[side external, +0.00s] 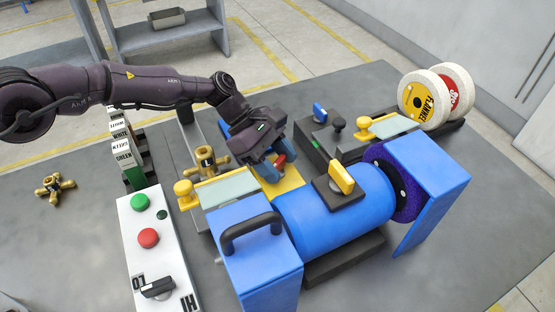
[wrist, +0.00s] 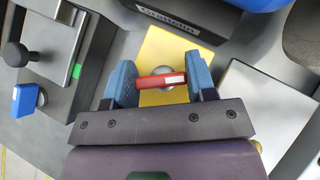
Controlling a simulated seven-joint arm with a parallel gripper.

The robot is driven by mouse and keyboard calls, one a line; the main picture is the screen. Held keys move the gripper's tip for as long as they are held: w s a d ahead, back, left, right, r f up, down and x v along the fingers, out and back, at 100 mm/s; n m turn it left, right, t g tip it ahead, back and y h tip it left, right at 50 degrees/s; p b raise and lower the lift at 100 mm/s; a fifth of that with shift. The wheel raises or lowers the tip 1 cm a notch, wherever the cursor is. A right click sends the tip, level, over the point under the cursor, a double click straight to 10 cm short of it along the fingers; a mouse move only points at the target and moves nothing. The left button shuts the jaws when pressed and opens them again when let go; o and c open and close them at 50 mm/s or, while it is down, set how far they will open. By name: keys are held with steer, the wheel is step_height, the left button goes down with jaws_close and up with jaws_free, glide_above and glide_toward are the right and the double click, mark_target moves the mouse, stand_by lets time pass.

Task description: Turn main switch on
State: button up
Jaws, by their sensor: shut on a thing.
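A red switch handle with a pale edge (wrist: 161,80) stands on a round silver base (wrist: 167,94) on a yellow plate (wrist: 180,47). I take it as the main switch; its on/off marking is not readable. My gripper (wrist: 162,84) has its two blue fingers at the two ends of the red handle, shut on it. In the side view, my gripper (side external: 271,170) reaches down over the yellow plate (side external: 291,185), and a bit of the red handle (side external: 281,160) shows between the fingers. The rest of the handle is hidden there.
A blue grinder motor (side external: 335,215) with a yellow switch (side external: 341,178) stands close on the right. A brass valve (side external: 206,161) is close on the left. A white panel (side external: 150,240) has green and red buttons. A blue switch (side external: 319,112) stands behind.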

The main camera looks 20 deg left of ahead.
steer(key=n+t, duration=0.4)
steer(key=n, duration=0.2)
steer(key=shift+t, duration=0.3)
steer(key=n+t+y, duration=0.2)
steer(key=n+t, duration=0.1)
steer(key=n, duration=0.2)
steer(key=shift+t, duration=0.3)
steer(key=shift+n+y, duration=0.3)
steer(key=shift+n, duration=0.1)
steer(key=o, duration=0.9)
steer(key=shift+o, duration=0.2)
steer(key=shift+a+r, duration=0.1)
